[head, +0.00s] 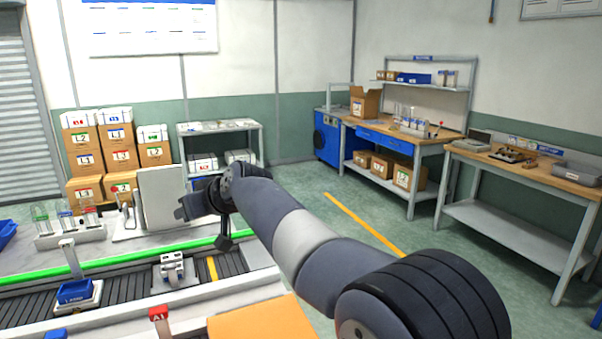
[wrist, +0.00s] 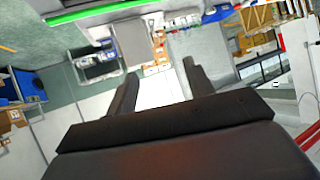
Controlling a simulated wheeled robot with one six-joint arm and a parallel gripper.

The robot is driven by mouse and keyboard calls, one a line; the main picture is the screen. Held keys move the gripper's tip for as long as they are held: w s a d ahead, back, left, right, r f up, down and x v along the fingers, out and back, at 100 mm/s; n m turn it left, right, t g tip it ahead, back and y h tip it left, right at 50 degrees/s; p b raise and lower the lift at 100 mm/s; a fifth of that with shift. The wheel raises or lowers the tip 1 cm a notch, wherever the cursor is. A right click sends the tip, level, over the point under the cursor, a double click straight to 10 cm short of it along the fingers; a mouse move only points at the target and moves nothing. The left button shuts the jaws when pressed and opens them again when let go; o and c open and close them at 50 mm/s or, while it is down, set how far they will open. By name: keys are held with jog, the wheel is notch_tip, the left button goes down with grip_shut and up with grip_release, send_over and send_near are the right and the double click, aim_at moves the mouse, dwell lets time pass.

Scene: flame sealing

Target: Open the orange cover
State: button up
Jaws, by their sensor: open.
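The orange cover (head: 262,322) is a flat orange panel at the bottom edge of the head view. Its near part is cut off by the frame. My gripper (head: 184,208) is far beyond the cover and to its left, in front of a grey upright panel and above the conveyor area. In the wrist view my gripper (wrist: 158,82) shows two dark fingers spread apart with nothing between them. I cannot pick out the cover for certain in the wrist view.
A conveyor (head: 120,302) with a green rail runs at the left. A blue bin (head: 76,291) and a small fixture (head: 172,268) are on it. Glassware in a rack (head: 70,232) stands behind. Cartons (head: 118,150) are stacked at the back. Benches stand right, with open floor before them.

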notch_tip(320, 180, up, 4)
jog(key=w+a+t+y, duration=0.2)
jog(key=w+a, duration=0.1)
jog(key=s+d+f+m+g+h+b, duration=0.25)
jog(key=s+d+f+h, duration=0.35)
jog(key=d, duration=0.3)
jog(key=s+d+f+m+g+h+b, duration=0.1)
jog(key=s+d+f+m+g+h, duration=0.15)
jog(key=s+d+f, duration=0.5)
jog(key=w+d+x, duration=0.1)
jog(key=d+x, duration=0.1)
jog(key=x, duration=0.9)
jog(key=d+v, duration=0.1)
jog(key=v, duration=0.9)
notch_tip(320, 180, down, 9)
jog(key=m+g+h+p, duration=0.2)
jog(key=m+g+p, duration=0.1)
jog(key=g, duration=0.1)
jog(key=shift+a+r+m+g+h, duration=0.2)
jog(key=shift+a+m+g+h, duration=0.05)
jog(key=shift+m+g+h, duration=0.1)
